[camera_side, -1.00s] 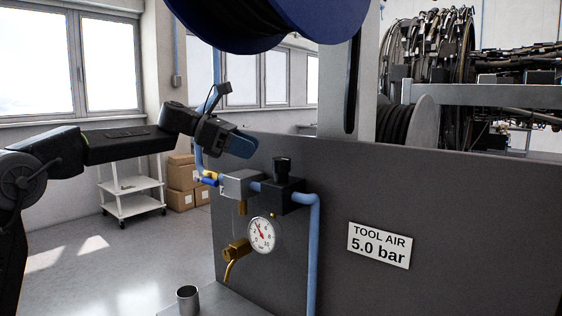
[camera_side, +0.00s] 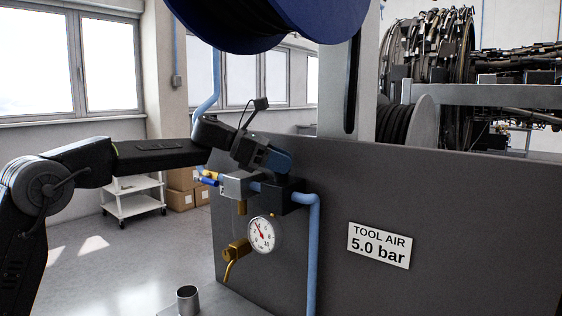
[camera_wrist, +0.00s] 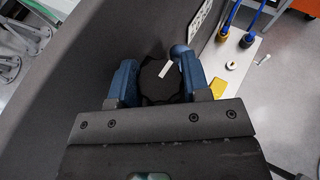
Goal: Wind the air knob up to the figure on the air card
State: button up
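The air card (camera_side: 379,246) on the grey panel reads "TOOL AIR 5.0 bar". The round white gauge (camera_side: 261,235) has a needle pointing to the upper left; its exact figure is too small to read. The black air knob (camera_wrist: 152,84) with a white mark shows in the wrist view between my blue fingers. In the side view my gripper (camera_side: 283,170) hides the knob above the regulator body (camera_side: 287,194). My gripper (camera_wrist: 158,82) is open around the knob, one finger on each side, with little clearance. I cannot tell whether either finger touches it.
A blue air pipe (camera_side: 314,250) runs down right of the regulator. A brass fitting (camera_side: 236,251) sits left of the gauge. A metal cup (camera_side: 187,298) stands below. A large dark blue reel (camera_side: 270,22) hangs above. A white cart (camera_side: 133,200) stands behind at left.

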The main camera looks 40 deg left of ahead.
jog(key=c, duration=0.4)
jog(key=shift+o, duration=0.2)
jog(key=shift+m+g+h, duration=0.6)
jog(key=shift+m+g, duration=0.5)
jog(key=shift+g, duration=0.1)
jog(key=shift+m+g+h, duration=0.4)
jog(key=shift+m+g, duration=0.8)
jog(key=shift+g, duration=0.1)
jog(key=shift+m+g, duration=0.6)
jog(key=shift+g, duration=0.1)
jog(key=o, duration=0.6)
jog(key=shift+o, duration=0.2)
